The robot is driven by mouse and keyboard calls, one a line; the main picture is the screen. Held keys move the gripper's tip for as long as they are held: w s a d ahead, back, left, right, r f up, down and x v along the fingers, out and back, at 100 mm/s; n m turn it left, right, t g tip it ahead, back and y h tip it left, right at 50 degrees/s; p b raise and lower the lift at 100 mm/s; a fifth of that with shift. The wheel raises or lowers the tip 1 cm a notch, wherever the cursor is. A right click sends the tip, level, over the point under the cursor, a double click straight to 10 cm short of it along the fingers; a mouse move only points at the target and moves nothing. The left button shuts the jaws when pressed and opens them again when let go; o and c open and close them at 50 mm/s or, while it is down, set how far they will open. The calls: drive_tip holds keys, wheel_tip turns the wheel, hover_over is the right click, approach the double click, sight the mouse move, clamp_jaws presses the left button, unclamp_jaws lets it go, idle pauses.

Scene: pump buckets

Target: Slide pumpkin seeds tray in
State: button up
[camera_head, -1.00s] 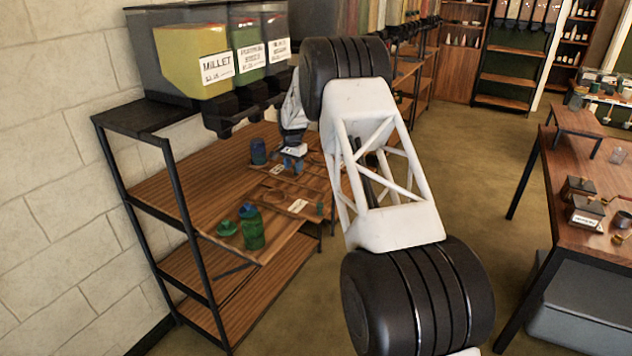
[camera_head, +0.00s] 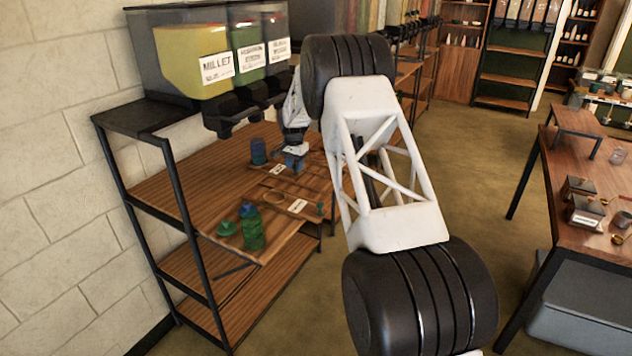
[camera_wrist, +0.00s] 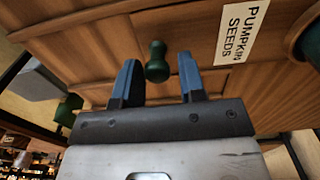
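The pumpkin seeds tray (camera_wrist: 185,40) is a brown wooden board with a white "PUMPKIN SEEDS" label (camera_wrist: 242,30) in the wrist view. A dark green knob (camera_wrist: 157,62) shows on its near side. My gripper (camera_wrist: 158,75) has its two blue fingers apart, with the knob in the gap between the tips and clear space on both sides. Whether the knob lies at fingertip depth is hard to tell. In the head view my gripper (camera_head: 294,163) is low over the shelf top, and the knob there is hidden or too small to tell.
A wooden rack (camera_head: 160,190) stands against the wall, with seed dispensers (camera_head: 190,60) above. A green bottle (camera_head: 252,230) and a green lid (camera_head: 227,228) sit on the front board. A blue jar (camera_head: 258,150) stands behind. Another green knob (camera_wrist: 70,108) shows at left in the wrist view.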

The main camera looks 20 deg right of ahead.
drive_tip(key=shift+r, duration=3.2)
drive_tip(key=shift+s+r, duration=0.1)
drive_tip(key=shift+s+r, duration=0.15)
drive_tip(key=shift+r, duration=0.05)
drive_tip(key=s+a+r+n, duration=0.1)
drive_tip(key=s+r, duration=0.6)
drive_tip(key=s, duration=0.5)
drive_tip(key=s+r+n+t, duration=0.1)
drive_tip(key=s+r+n, duration=0.1)
drive_tip(key=s+r, duration=0.75)
drive_tip(key=s+a+r+n, duration=0.1)
drive_tip(key=s+r, duration=0.4)
drive_tip(key=s, duration=0.9)
drive_tip(key=s+f+n, duration=0.2)
drive_tip(key=s+f, duration=0.1)
drive_tip(key=s, duration=1.6)
drive_tip(key=s+a+f+n+t, duration=0.1)
drive_tip(key=s+f+n, duration=0.1)
drive_tip(key=s, duration=1.6)
drive_tip(key=shift+s+a+f+n+t, duration=0.15)
drive_tip(key=shift+s+f+n+t, duration=0.2)
drive_tip(key=shift+f, duration=0.2)
